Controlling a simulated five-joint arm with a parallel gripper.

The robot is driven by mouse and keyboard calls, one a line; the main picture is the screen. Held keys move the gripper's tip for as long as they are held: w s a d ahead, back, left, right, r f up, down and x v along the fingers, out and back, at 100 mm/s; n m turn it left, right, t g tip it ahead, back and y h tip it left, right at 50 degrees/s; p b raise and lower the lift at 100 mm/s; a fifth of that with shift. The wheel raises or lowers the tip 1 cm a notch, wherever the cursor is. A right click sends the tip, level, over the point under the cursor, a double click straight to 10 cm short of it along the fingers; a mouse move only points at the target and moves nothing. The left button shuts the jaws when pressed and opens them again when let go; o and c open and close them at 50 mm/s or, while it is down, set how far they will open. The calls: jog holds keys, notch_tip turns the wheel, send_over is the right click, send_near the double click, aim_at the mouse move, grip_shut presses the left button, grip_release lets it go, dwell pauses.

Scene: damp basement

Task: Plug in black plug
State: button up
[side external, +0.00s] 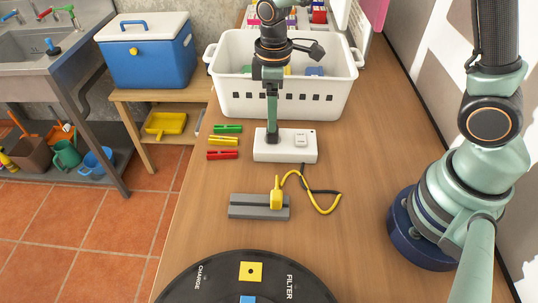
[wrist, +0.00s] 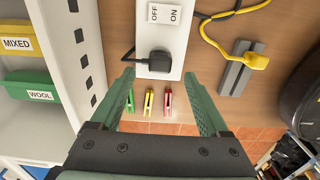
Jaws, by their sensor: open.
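The black plug (wrist: 153,62) sits at one end of the white switched power strip (wrist: 174,38), with its cord bending to the left in the wrist view. It looks seated on the strip's socket, but I cannot tell how deep. My gripper (wrist: 157,76) is open, its two green fingers apart on either side just short of the plug, holding nothing. In the side external view my gripper (side external: 272,138) is low over the left end of the power strip (side external: 292,154) and hides the plug. The strip's switch (side external: 301,140) is at the right.
A yellow plug (side external: 276,196) with a coiled cord stands on a grey holder (side external: 240,212). Green, yellow and red clothespins (side external: 223,141) lie left of the strip. A white basket (side external: 229,96) stands behind, and a black round disc (side external: 220,272) lies in front.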

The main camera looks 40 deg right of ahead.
notch_tip(320, 180, up, 6)
jog(key=shift+r, duration=0.2)
dwell(0.3)
jog(key=s+d+r+m+t, duration=0.5)
jog(key=s+d+r+m, duration=0.3)
jog(key=s+m, duration=0.1)
jog(key=shift+s+d+r+t, duration=0.2)
jog(key=shift+s+r+t, duration=0.1)
jog(key=shift+s+r, duration=0.1)
